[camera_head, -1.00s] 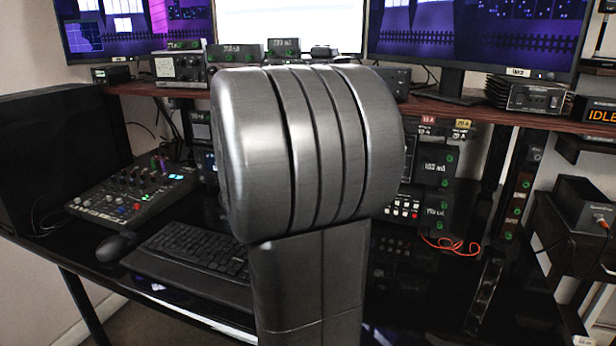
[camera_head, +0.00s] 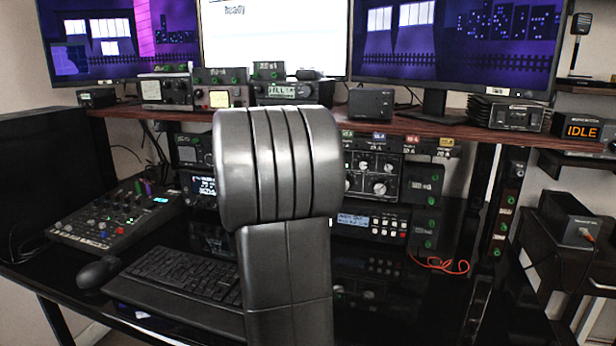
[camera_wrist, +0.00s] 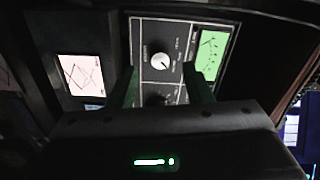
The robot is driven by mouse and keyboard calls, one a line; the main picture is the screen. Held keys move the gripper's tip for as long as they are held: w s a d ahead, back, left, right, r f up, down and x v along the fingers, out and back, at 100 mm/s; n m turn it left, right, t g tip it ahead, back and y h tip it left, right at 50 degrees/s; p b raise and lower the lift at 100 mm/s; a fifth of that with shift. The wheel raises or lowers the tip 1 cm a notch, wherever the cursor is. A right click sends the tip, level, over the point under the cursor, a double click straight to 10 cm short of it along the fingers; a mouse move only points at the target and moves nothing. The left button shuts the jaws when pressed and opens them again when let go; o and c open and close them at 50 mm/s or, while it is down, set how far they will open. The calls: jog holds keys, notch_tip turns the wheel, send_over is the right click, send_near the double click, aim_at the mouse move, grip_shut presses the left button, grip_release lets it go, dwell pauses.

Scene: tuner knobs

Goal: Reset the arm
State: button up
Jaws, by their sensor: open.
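My gripper (camera_wrist: 160,88) shows in the wrist view with its two dark fingers apart and nothing between them. Beyond the fingers is a grey tuner panel with a round knob (camera_wrist: 160,61) that has a white pointer. A second knob (camera_wrist: 157,99) below it is partly hidden by my gripper. A green-lit meter (camera_wrist: 211,54) is to the right of the panel and a pale meter (camera_wrist: 83,76) to the left. I cannot tell the exact gap between fingers and panel. In the head view my arm hides the middle of the desk, and the gripper is not visible there.
A wooden shelf (camera_head: 430,124) with small radio units crosses the desk below several monitors. A rack panel with knobs (camera_head: 378,172) stands under it. A keyboard (camera_head: 180,280), mouse (camera_head: 97,272) and mixer (camera_head: 115,218) lie at left.

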jog(key=x, duration=0.3)
jog(key=shift+w+d, duration=0.1)
jog(key=shift+w, duration=0.2)
jog(key=p+v, duration=0.1)
jog(key=v, duration=1.3)
jog(key=w+d+n+p, duration=0.3)
jog(key=w+n+p, duration=0.8)
jog(key=n+p, duration=0.5)
jog(key=shift+w+d, duration=0.2)
jog(key=shift+d, duration=0.2)
dwell(0.4)
